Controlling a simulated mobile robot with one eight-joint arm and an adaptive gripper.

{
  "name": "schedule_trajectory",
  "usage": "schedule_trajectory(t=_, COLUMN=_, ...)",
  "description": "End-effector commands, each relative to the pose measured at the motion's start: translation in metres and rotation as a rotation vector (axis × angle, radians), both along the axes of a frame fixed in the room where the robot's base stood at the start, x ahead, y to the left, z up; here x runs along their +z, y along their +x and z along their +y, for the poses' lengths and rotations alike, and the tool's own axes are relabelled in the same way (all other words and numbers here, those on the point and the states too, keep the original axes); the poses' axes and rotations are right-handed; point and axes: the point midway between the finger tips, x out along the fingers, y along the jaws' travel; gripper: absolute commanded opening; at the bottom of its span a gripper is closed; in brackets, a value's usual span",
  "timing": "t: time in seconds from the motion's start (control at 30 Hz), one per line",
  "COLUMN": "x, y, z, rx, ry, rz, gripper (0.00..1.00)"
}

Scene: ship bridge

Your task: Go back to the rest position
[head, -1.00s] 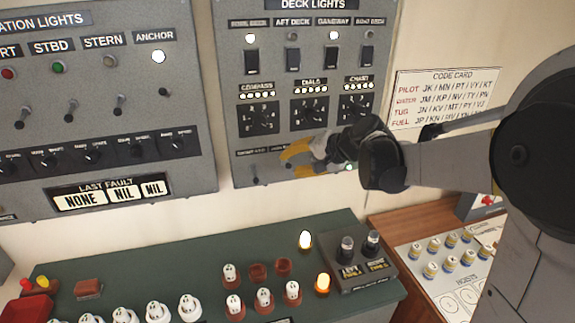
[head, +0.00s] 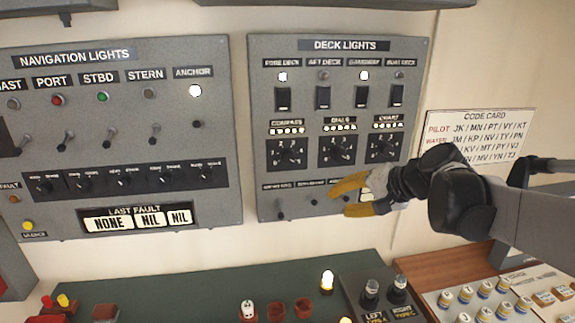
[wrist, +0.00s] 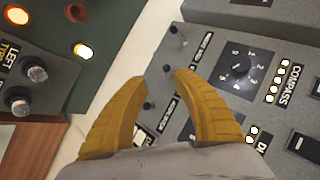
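My gripper (head: 350,195) has yellow fingers and is at the lower right of the grey deck lights panel (head: 262,120), in front of its bottom row of small toggles. In the wrist view the two fingers (wrist: 158,90) are spread apart with nothing between them. Small toggles of the panel (wrist: 205,15) show beyond the fingertips. Part of the panel's bottom row is hidden behind my gripper in the head view. I cannot tell whether a finger touches the panel.
The navigation lights panel (head: 120,215) is on the wall at left. A code card (head: 470,135) hangs at right.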

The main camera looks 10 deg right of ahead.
Motion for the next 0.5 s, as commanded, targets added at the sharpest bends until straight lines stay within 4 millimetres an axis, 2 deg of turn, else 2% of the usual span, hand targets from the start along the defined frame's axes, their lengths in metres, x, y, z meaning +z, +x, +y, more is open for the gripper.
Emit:
schedule_trajectory(t=0.1, x=-0.044, y=-0.044, z=0.028, rx=0.060, ry=-0.143, rz=0.024, gripper=0.33)
schedule_trajectory(t=0.23, x=-0.102, y=-0.108, z=0.050, rx=0.151, ry=-0.374, rz=0.040, gripper=0.33)
schedule_trajectory(t=0.3, x=-0.130, y=-0.138, z=0.054, rx=0.200, ry=-0.495, rz=0.037, gripper=0.33)
schedule_trajectory(t=0.4, x=-0.165, y=-0.173, z=0.053, rx=0.260, ry=-0.649, rz=0.024, gripper=0.33)
schedule_trajectory(t=0.5, x=-0.188, y=-0.195, z=0.050, rx=0.304, ry=-0.761, rz=0.007, gripper=0.33)
